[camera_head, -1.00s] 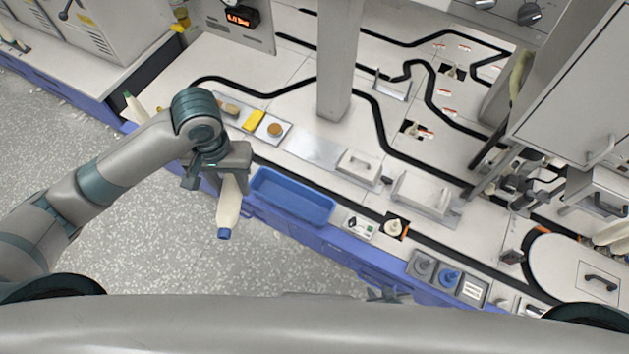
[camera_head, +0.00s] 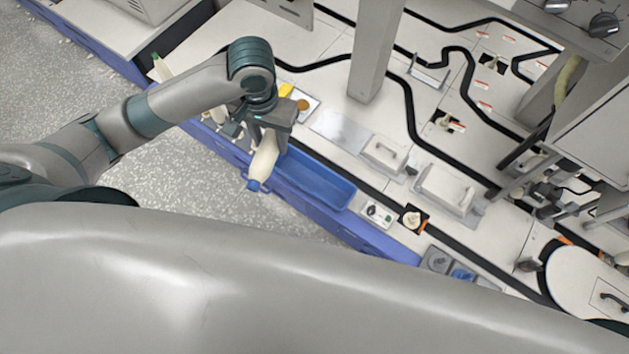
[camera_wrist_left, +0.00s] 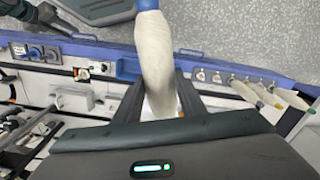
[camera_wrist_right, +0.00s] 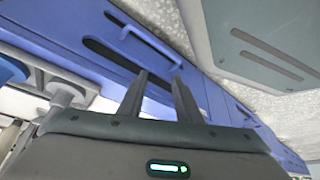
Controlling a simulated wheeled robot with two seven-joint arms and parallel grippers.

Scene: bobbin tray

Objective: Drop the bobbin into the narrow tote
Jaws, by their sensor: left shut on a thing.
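The bobbin (camera_head: 263,161) is long and cream with a blue end cap. My left gripper (camera_head: 266,139) is shut on it and holds it tilted, cap downward. In the left wrist view the bobbin (camera_wrist_left: 154,55) runs up between the fingers (camera_wrist_left: 155,88). The narrow blue tote (camera_head: 345,194) lies at the counter's front edge. In the head view the bobbin and gripper are just left of the tote and overlap its left end; their height above it is unclear. My right gripper (camera_wrist_right: 161,78) shows only in its wrist view, open and empty, before a blue cabinet front.
A small white box (camera_head: 377,213) and a black-and-orange spot with a pale part (camera_head: 413,219) are right of the tote. A grey post (camera_head: 376,50) rises behind it. More bobbins (camera_wrist_left: 268,95) hang along the blue edge in the left wrist view.

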